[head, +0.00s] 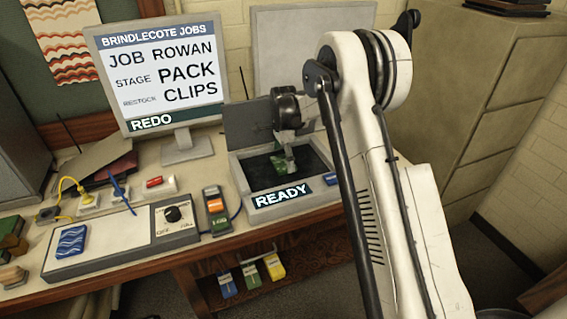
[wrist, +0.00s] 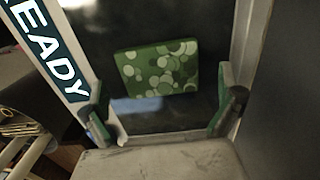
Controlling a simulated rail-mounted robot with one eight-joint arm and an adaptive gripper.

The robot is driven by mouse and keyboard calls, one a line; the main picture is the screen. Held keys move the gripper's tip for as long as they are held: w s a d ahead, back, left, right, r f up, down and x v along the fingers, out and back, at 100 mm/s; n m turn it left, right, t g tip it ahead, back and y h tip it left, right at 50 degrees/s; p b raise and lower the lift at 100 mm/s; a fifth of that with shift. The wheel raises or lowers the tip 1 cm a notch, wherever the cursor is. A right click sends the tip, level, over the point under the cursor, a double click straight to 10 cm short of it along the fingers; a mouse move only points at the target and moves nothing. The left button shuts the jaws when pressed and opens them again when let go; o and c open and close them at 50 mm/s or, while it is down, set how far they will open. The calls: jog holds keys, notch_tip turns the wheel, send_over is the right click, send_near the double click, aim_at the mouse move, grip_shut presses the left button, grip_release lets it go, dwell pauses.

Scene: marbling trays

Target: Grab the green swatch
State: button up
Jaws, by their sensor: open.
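The green swatch (wrist: 158,70) is a small block with pale round spots. It lies on the dark floor of an open tray (head: 262,213) whose front label reads READY. In the head view the swatch (head: 281,165) is partly hidden by my gripper (head: 290,162). In the wrist view my gripper (wrist: 170,115) is open, with its fingers spread to either side and nothing between the tips. The swatch lies a little beyond the fingertips in that view. I cannot tell how high the fingers are above it.
The tray's raised lid (head: 250,125) stands behind my gripper. A monitor (head: 160,75) is at the back left. A handheld device (head: 215,210) is left of the tray. A blue swatch (head: 71,241) lies on a panel with a knob (head: 172,214). Colored clips (head: 250,275) sit on the shelf below.

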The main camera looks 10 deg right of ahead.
jog(key=shift+f, duration=0.7)
jog(key=shift+c, duration=0.4)
jog(key=c, duration=1.2)
jog(key=shift+r, duration=0.1)
